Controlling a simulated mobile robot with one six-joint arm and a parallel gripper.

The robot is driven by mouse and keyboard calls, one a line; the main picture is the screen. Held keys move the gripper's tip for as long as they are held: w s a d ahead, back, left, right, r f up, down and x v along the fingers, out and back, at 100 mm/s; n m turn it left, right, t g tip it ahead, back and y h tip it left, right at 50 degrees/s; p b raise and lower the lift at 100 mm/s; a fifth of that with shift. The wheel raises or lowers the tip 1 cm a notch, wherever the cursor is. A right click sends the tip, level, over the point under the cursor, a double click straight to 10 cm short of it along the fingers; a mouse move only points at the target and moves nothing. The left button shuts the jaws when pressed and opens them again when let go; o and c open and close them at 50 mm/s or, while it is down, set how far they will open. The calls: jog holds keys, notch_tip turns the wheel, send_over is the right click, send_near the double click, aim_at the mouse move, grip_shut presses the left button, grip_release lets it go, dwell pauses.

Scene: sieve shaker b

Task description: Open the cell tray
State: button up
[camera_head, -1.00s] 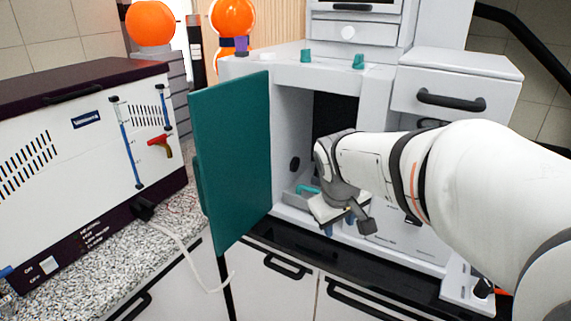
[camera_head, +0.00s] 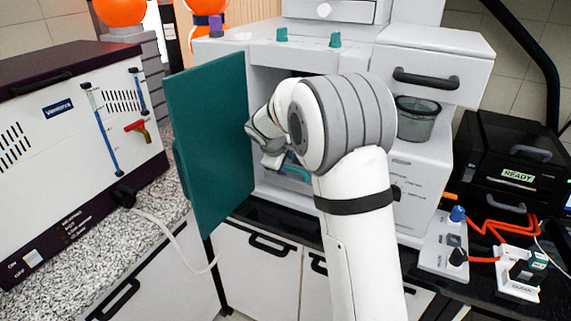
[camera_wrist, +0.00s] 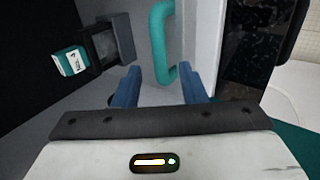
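The cell tray is a grey tray low inside the cabinet behind the open green door, and its teal handle (camera_head: 296,172) shows just beyond my wrist. In the wrist view the teal handle (camera_wrist: 162,42) is a rounded bar at the top centre, its near end close to the space between my blue fingertips. My gripper (camera_wrist: 163,78) is open, with its fingers apart and nothing held. I cannot tell how deep the handle lies relative to the fingertips. In the head view my wrist is at the cabinet opening and hides the fingers and part of the tray.
The green door (camera_head: 212,135) stands open close to the left of my wrist. A dark block with a teal-and-white label (camera_wrist: 72,60) lies left of the handle. A drawer with a black handle (camera_head: 425,77) and a mesh cup (camera_head: 416,120) are to the right.

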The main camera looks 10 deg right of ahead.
jog(key=shift+x, duration=1.25)
jog(key=shift+r, duration=0.1)
grip_shut()
jog(key=shift+a, duration=0.15)
jog(key=shift+s, duration=0.1)
